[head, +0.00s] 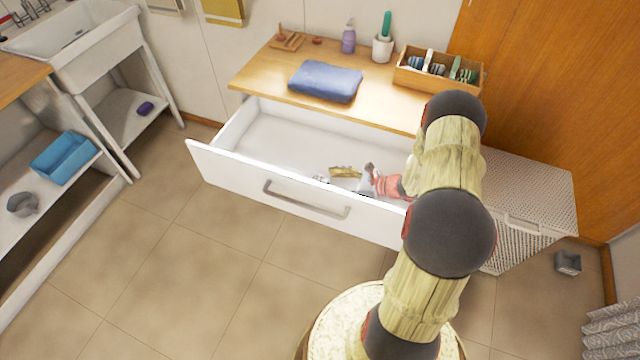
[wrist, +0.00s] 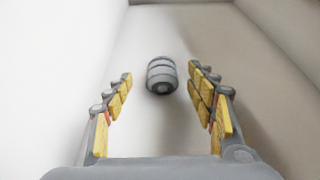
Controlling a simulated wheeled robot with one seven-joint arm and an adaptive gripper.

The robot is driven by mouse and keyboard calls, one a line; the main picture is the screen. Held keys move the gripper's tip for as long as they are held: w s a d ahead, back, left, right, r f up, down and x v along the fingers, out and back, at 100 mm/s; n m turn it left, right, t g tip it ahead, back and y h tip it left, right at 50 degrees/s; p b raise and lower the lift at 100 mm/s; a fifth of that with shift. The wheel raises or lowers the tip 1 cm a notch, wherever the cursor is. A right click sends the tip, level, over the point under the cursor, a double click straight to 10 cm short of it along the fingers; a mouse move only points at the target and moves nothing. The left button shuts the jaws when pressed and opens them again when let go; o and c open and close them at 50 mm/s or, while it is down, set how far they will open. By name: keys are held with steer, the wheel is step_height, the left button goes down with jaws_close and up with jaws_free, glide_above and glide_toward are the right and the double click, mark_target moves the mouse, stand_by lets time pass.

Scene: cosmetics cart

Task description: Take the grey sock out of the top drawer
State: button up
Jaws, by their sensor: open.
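The top drawer (head: 226,172) is pulled out and looks mostly empty. The grey sock (wrist: 162,78) is a small rolled bundle with darker bands, lying on the white drawer floor. In the head view it shows only as a small grey bit (head: 321,179) near the drawer front. My gripper (head: 338,175) is inside the drawer, reaching in from the right and pointing left. Its yellow-padded fingers are open, with nothing held. In the wrist view the sock lies ahead, roughly centred between the fingertips, with gaps on both sides.
The drawer front with its handle (head: 306,200) and the drawer walls bound the space. On the cabinet top (head: 262,75) are a folded blue towel (head: 325,81), a purple bottle (head: 348,38) and a wooden box (head: 411,80). A white perforated hamper (head: 530,200) stands at right.

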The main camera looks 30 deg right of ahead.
mark_target(328, 182)
steer(key=shift+w+a+f+b, duration=0.55)
steer(key=shift+w+a+f, duration=0.1)
steer(key=shift+w+f, duration=0.3)
steer(key=shift+w+a, duration=0.2)
steer(key=shift+w, duration=0.2)
steer(key=c, duration=0.3)
steer(key=c, duration=0.7)
steer(key=shift+c, duration=0.2)
